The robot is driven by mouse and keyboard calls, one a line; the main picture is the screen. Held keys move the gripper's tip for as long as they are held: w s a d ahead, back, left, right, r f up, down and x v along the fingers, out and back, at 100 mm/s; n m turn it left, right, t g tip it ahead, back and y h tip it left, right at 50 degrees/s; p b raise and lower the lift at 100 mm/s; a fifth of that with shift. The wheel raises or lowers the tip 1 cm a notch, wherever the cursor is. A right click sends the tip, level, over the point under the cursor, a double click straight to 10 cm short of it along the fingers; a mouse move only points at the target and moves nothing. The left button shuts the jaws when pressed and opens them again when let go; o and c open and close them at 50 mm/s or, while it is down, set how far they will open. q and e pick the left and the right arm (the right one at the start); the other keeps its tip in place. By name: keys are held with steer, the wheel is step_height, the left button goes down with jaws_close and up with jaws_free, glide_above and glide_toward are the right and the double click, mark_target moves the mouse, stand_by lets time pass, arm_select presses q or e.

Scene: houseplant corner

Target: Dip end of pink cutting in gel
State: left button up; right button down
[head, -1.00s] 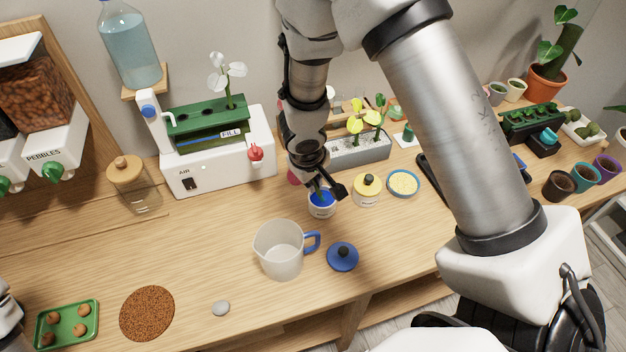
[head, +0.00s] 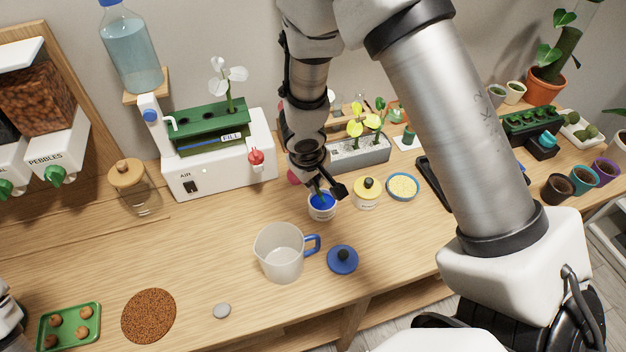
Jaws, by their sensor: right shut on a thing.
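A small white jar of blue gel (head: 322,211) stands open on the table, left of a yellow-lidded jar. My right gripper (head: 328,192) is directly above the jar's mouth, pointing down and shut on a thin green stem. Its low end is at or just above the blue gel; I cannot tell whether it touches. A bit of pink (head: 293,177) shows behind the gripper's left side, mostly hidden, and may be the cutting's leaf. A blue lid with a dark knob (head: 342,260) lies in front. Part of my left arm shows at the lower left edge.
A clear jug with a blue handle (head: 280,254) stands in front of the gel jar. A grey planter (head: 358,155) is behind.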

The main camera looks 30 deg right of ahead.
mark_target(313, 180)
step_height(313, 180, up, 6)
steer(key=p, duration=0.4)
steer(key=shift+f, duration=0.1)
steer(key=shift+s, duration=0.1)
stand_by(0.4)
